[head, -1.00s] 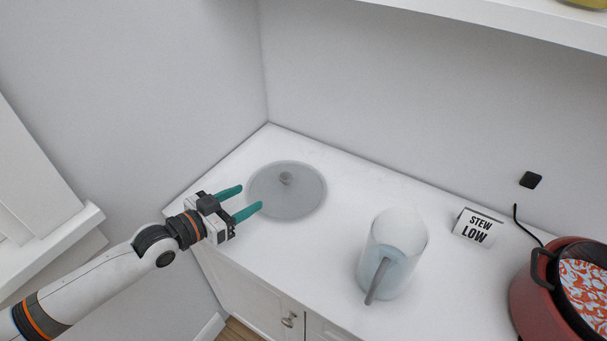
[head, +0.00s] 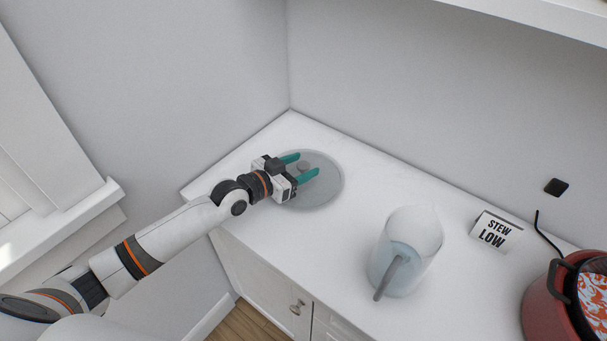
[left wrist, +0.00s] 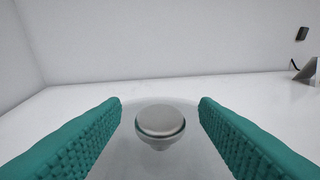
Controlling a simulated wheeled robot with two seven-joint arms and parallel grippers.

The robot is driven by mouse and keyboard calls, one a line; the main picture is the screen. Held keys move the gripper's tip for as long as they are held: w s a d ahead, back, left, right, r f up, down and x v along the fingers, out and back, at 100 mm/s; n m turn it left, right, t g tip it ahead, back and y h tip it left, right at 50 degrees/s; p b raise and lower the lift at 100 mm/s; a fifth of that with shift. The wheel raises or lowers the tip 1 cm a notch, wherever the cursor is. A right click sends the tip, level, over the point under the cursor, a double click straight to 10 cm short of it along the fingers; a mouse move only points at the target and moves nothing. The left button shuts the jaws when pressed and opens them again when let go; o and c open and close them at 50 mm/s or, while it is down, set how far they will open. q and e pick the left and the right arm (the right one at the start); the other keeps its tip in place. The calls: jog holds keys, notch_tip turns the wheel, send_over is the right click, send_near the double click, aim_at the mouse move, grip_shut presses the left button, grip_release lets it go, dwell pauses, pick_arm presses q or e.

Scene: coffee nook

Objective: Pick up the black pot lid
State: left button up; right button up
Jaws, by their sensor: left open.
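The pot lid (head: 325,193) lies on the white counter near the back corner. It looks grey and translucent rather than black, with a round grey knob (head: 303,167) at its middle. My left gripper (head: 307,164) is over the lid, its teal fingers open on either side of the knob. In the left wrist view the knob (left wrist: 160,121) sits centred between the two fingers, with a gap on each side. The lid's disc shows faintly below it. The gripper hides part of the lid's near left side in the head view. My right gripper is not in view.
A clear jug (head: 405,252) with a grey handle stands right of the lid. Farther right are a "STEW LOW" sign (head: 495,232) and a red pot (head: 548,305) with a black cord behind it. Walls close off the back and left. Counter between lid and jug is clear.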

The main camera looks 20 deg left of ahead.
pick_arm(q)
jog(key=shift+w+d+f, duration=0.2)
jog(key=shift+w+d, duration=0.2)
jog(key=shift+w, duration=0.2)
jog(key=c, duration=1.1)
jog(key=shift+c, duration=0.4)
jog(key=shift+r, duration=0.15)
